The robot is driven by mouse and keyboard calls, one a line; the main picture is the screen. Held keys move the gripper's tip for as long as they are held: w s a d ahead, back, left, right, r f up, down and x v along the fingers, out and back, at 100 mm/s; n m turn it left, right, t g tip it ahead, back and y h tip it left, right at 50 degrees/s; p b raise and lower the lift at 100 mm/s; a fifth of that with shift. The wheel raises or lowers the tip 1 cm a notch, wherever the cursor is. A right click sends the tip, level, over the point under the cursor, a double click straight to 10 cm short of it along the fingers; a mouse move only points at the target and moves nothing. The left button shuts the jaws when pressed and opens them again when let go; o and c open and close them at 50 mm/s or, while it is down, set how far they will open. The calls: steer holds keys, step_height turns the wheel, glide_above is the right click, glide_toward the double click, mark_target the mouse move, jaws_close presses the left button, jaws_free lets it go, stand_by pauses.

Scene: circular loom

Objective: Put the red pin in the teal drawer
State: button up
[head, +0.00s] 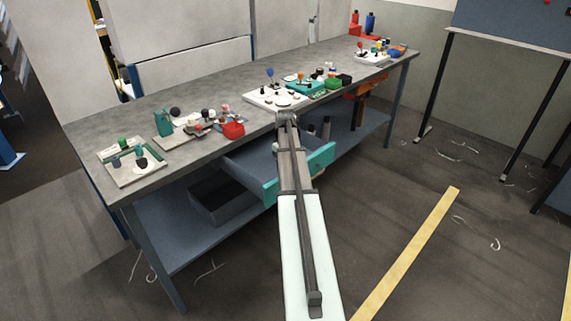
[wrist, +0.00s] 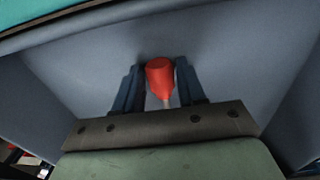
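The red pin (wrist: 160,76) shows in the wrist view between the two dark fingers of my gripper (wrist: 160,80). It has a wide red head and a thin pale stem. The fingers are close against both sides of the red head, and the gap between them is about as wide as it. The teal drawer (head: 319,159) is pulled out from under the bench. In the wrist view, its grey interior (wrist: 85,55) surrounds the pin and fingers; whether the pin touches the floor is unclear. In the head view, my arm hides the pin and the fingers.
A blue lower shelf (head: 185,240) runs below. The drawer's teal front edge (wrist: 50,22) crosses the wrist view's top left.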

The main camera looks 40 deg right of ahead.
steer(key=shift+o, duration=0.6)
steer(key=shift+s+a+f, duration=0.1)
steer(key=shift+a+f, duration=0.05)
steer(key=shift+f, duration=0.4)
steer(key=shift+s+a+f, duration=0.1)
steer(key=shift+a+f, duration=0.05)
steer(key=shift+f, duration=0.4)
steer(key=shift+a+r, duration=0.15)
steer(key=shift+r, duration=0.05)
steer(key=shift+w+d+r, duration=0.1)
steer(key=shift+d+r, duration=0.1)
steer(key=shift+r, duration=2.3)
steer(key=shift+w+d+r, duration=0.1)
steer(key=shift+d+r, duration=0.05)
steer(key=shift+r, duration=2.3)
steer(key=shift+c, duration=0.2)
